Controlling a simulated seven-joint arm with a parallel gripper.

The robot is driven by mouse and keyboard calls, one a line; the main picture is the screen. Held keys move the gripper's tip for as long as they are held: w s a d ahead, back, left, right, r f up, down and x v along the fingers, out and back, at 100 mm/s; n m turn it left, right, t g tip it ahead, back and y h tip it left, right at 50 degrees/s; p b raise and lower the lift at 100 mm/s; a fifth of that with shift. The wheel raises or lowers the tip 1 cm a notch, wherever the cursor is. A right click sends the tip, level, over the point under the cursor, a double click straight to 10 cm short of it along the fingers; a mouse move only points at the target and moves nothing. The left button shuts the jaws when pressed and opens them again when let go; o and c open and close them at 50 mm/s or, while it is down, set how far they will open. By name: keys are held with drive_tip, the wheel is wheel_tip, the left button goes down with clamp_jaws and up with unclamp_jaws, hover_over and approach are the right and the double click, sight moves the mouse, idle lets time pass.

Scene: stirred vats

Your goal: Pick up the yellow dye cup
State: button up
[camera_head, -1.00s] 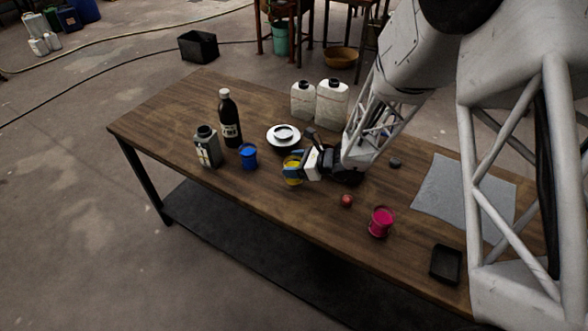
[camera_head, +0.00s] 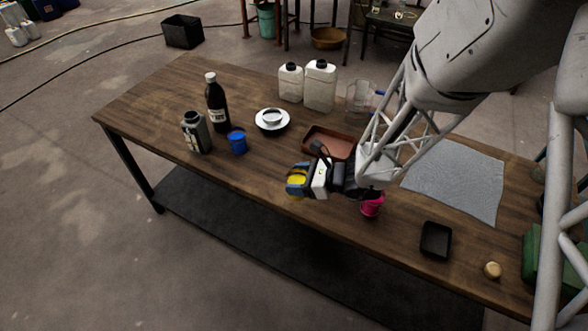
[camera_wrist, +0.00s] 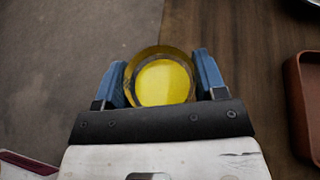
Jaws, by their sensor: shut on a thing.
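The yellow dye cup (camera_wrist: 163,82) sits between the two blue fingers of my gripper (camera_wrist: 163,80) in the wrist view, with the yellow dye inside showing from above. In the head view the yellow cup (camera_head: 297,181) is partly covered by my gripper (camera_head: 298,180). My gripper is shut on it and appears to hold it above the table near the front edge. The cup looks close to upright. Its base is hidden.
A magenta cup (camera_head: 372,207) stands partly behind my wrist. A blue cup (camera_head: 237,142), grey bottle (camera_head: 197,135), dark bottle (camera_head: 217,105) and white dishes (camera_head: 271,123) stand left. A brown tray (camera_head: 322,138) lies behind my gripper; a black tray (camera_head: 436,240) lies right.

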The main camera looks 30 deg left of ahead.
drive_tip(key=shift+s+d, duration=0.5)
drive_tip(key=shift+d, duration=0.05)
